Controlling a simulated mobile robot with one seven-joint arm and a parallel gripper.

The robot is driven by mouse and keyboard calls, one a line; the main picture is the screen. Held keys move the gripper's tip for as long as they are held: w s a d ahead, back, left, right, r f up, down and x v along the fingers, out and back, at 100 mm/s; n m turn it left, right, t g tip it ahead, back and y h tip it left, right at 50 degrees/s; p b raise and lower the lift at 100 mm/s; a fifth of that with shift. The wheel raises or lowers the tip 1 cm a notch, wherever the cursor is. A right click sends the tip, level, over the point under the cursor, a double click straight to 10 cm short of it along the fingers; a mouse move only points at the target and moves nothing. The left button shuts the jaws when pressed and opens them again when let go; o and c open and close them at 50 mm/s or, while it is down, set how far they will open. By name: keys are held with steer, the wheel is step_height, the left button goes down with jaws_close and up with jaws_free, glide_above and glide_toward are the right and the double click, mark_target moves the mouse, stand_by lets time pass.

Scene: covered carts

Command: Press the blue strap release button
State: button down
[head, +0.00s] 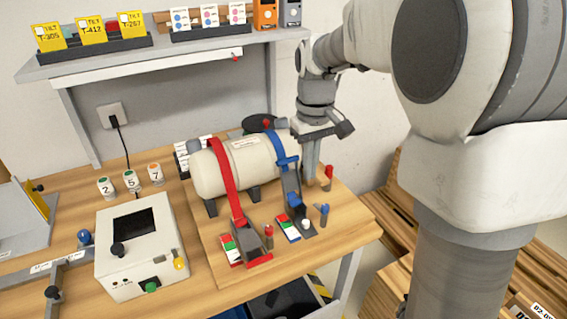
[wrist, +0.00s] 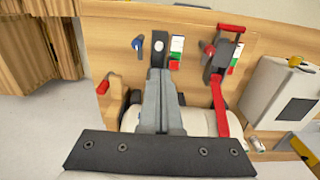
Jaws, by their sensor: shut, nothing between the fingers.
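A cream cylinder (head: 208,174) lies on the wooden bench under a blue strap (head: 280,150) and a red strap (head: 222,165). The blue strap runs down to a dark buckle (head: 294,200) with blue parts. A round white button (head: 305,224) sits at the buckle's near end; it also shows in the wrist view (wrist: 159,45). My gripper (head: 309,182) is shut and empty, pointing down just right of the buckle, behind the button in the head view. In the wrist view my gripper (wrist: 160,72) points toward the button and hides most of the blue strap.
A blue lever (head: 323,211) stands right of the button, and a red-green label (head: 288,228) lies left. A red knob (head: 328,174) is right of my gripper. The red strap's buckle (head: 245,243) and a white control box (head: 140,245) are further left. A shelf (head: 150,62) overhangs behind.

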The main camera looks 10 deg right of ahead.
mark_target(305, 222)
steer(key=shift+w+f, duration=0.35)
steer(key=shift+f, duration=0.1)
step_height(305, 222, down, 14)
steer(key=shift+r+b, duration=0.1)
steer(key=shift+b, duration=0.85)
